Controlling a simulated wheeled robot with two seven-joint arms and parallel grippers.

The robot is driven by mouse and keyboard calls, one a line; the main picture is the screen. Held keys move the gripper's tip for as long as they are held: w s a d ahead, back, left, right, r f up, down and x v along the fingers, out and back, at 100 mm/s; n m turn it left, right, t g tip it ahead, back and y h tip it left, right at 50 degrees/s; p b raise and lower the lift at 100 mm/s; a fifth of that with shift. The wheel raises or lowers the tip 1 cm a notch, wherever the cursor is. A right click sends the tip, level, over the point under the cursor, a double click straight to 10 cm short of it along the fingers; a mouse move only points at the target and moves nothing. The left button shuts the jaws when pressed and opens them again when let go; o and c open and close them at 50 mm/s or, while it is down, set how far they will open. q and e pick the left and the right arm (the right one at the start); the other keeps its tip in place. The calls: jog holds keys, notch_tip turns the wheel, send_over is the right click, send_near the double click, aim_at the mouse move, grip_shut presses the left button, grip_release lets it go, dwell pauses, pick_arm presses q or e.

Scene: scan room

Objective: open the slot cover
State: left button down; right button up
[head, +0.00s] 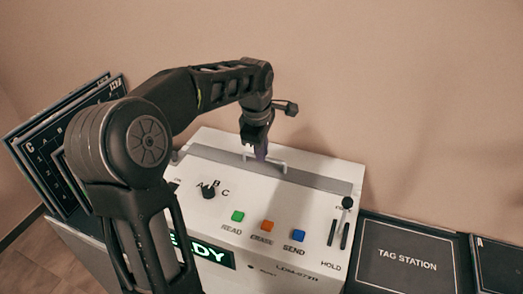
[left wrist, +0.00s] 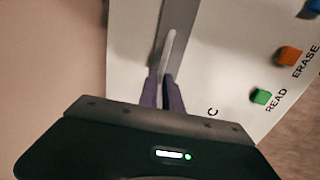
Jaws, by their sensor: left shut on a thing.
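The slot cover (head: 315,181) is a grey strip along the back of the white machine's top, with a white bar handle (head: 281,166) standing on it. My left gripper (head: 261,154) reaches down from above and is shut on the handle. In the left wrist view the purple-grey fingers (left wrist: 163,92) close around the near end of the handle (left wrist: 168,47), which runs along the grey strip (left wrist: 178,18). Part of the handle is hidden by the fingers. Whether the slot is uncovered anywhere I cannot tell. My right gripper is not in view.
The machine's top carries a black selector knob (head: 208,191), a green READ button (head: 237,216), an orange ERASE button (head: 267,225), a blue SEND button (head: 298,235) and a HOLD lever (head: 347,203). Dark panels lean at left; a TAG STATION mat (head: 405,278) lies right. A wall stands behind.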

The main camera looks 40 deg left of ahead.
pick_arm(q)
jog(key=shift+w, duration=0.1)
dwell(0.7)
jog(key=shift+w+a+r+p, duration=0.15)
jog(key=shift+w+p, duration=0.2)
jog(key=w, duration=0.1)
jog(key=w+a+p, duration=0.1)
jog(key=w, duration=0.1)
jog(key=w+p, duration=0.1)
jog(key=w, duration=0.1)
jog(key=shift+w+a, duration=0.15)
jog(key=shift+a, duration=0.2)
jog(key=shift+w+a, duration=0.1)
jog(key=shift+w, duration=0.1)
jog(key=c, duration=1.5)
grip_release()
jog(key=shift+s, duration=0.1)
jog(key=r, duration=0.2)
jog(key=s+r, duration=0.1)
jog(key=r, duration=0.4)
jog(key=shift+s+d+r+b, duration=0.2)
jog(key=shift+d+b, duration=0.1)
jog(key=shift+b, duration=0.05)
